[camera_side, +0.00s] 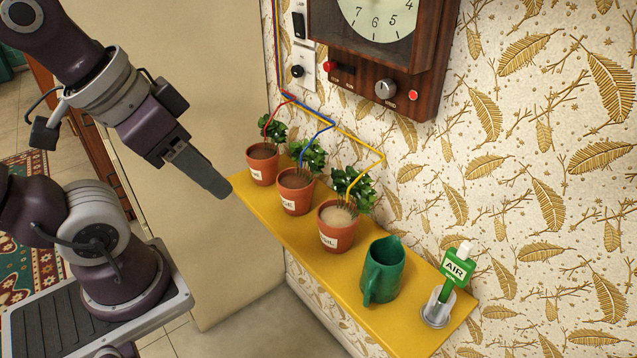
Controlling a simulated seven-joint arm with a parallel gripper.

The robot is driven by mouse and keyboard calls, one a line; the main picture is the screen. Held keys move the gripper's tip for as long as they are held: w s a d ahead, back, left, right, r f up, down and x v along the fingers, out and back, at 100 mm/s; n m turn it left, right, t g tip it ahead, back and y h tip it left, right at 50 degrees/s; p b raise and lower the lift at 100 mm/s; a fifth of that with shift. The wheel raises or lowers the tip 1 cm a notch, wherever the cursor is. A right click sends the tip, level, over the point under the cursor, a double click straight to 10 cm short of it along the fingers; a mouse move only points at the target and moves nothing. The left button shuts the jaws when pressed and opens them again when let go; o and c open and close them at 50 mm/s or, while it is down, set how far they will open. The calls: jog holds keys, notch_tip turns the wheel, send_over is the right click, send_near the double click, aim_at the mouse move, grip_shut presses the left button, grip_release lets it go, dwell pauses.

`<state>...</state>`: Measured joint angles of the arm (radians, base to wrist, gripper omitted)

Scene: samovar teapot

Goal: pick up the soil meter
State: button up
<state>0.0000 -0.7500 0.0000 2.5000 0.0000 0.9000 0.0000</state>
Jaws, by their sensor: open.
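The soil meter appears to be the green upright piece (445,290) with a white top and a label reading "AIR". It stands in a small metal holder (437,310) at the right end of the yellow shelf (415,335). Its lower end is hidden in the holder. My gripper (220,188) is at the left, in front of the shelf's left end and well away from the meter. It is open, with nothing seen between its fingers. The fingers overlap in this view, so the gap does not show clearly.
Three potted plants (262,165), (296,193), (338,228) line the shelf's left part, with red, blue and yellow wires at them. A green jug (384,272) stands between them and the meter. A wooden clock (385,55) hangs above on the papered wall.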

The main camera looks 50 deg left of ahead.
aim_at(467, 242)
jog(key=w+d+m+g, duration=0.1)
jog(key=w+d+m, duration=0.2)
jog(key=w, duration=0.4)
jog(key=w+d+r+m+g+h, duration=0.1)
jog(key=w+d+m, duration=0.25)
jog(key=w, duration=0.35)
jog(key=w+d+m+g, duration=0.1)
jog(key=w+d+m, duration=0.1)
jog(key=w+d, duration=0.35)
jog(key=w+d+f+m+g, duration=0.1)
jog(key=w+d+f+m, duration=0.2)
jog(key=d+f, duration=0.1)
jog(key=w+d+f+m, duration=0.3)
jog(key=f, duration=0.3)
jog(key=w+d+f+m+g+y, duration=0.1)
jog(key=w+d+f+m, duration=0.2)
jog(key=w+d+f, duration=0.1)
jog(key=shift+w+d+f+m+g, duration=0.1)
jog(key=shift+d+f+m+g, duration=0.05)
jog(key=shift+f, duration=0.3)
jog(key=shift+d+f+m+g, duration=0.1)
jog(key=shift+d+f+g, duration=0.05)
jog(key=shift+f, duration=0.25)
jog(key=f, duration=0.6)
jog(key=shift+s+f, duration=0.2)
jog(key=shift+f, duration=0.1)
jog(key=shift+c, duration=0.4)
jog(key=shift+a, duration=0.1)
grip_shut()
